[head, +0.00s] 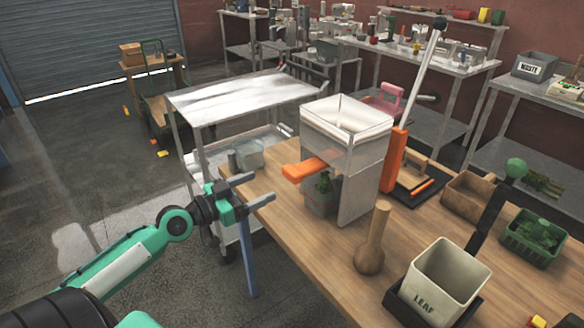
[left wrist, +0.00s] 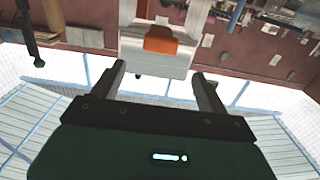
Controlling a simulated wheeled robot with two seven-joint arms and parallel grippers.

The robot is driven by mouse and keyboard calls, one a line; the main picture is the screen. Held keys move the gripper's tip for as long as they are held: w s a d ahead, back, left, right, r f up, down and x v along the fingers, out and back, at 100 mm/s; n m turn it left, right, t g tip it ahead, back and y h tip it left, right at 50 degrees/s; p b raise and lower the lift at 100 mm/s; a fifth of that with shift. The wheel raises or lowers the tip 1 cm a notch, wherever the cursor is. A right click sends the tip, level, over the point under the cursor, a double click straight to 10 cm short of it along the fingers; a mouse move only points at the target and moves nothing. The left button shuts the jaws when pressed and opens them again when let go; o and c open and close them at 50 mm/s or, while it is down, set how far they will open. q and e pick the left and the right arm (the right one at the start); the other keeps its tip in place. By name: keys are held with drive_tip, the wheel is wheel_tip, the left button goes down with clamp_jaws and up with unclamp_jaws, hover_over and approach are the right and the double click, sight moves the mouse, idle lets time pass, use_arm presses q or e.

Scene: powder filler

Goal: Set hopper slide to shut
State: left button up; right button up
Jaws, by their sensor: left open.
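The hopper (head: 347,118) is a clear-walled box with pale content, on grey side plates at the table's left part. Its orange slide (head: 303,169) sticks out from the hopper's left side, below the box. A container with green content stands under the hopper. My left gripper (head: 262,188) is open and empty, to the left of the slide and apart from it, by the table's left edge. In the left wrist view the orange slide (left wrist: 160,40) shows beyond the two open fingers, roughly between them. My right gripper is not in view.
On the wooden table (head: 310,235) stand a wooden pestle (head: 371,250), a LEAF bin (head: 440,280), an orange press with a long lever (head: 394,160) and a green basket (head: 533,237). A metal cart (head: 240,95) stands behind my left gripper.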

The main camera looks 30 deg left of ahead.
sight(287, 173)
use_arm(q)
drive_tip(key=p+x, duration=0.4)
drive_tip(key=x, duration=0.5)
drive_tip(key=shift+w+r+p, duration=0.15)
drive_tip(key=shift+p, duration=0.15)
drive_tip(key=shift+p+x, duration=0.3)
drive_tip(key=shift+x, duration=0.65)
drive_tip(key=shift+c, duration=0.3)
drive_tip(key=c, duration=1.3)
drive_tip(key=shift+b+x, duration=0.35)
drive_tip(key=shift+x, duration=1.8)
drive_tip(key=shift+c, duration=0.2)
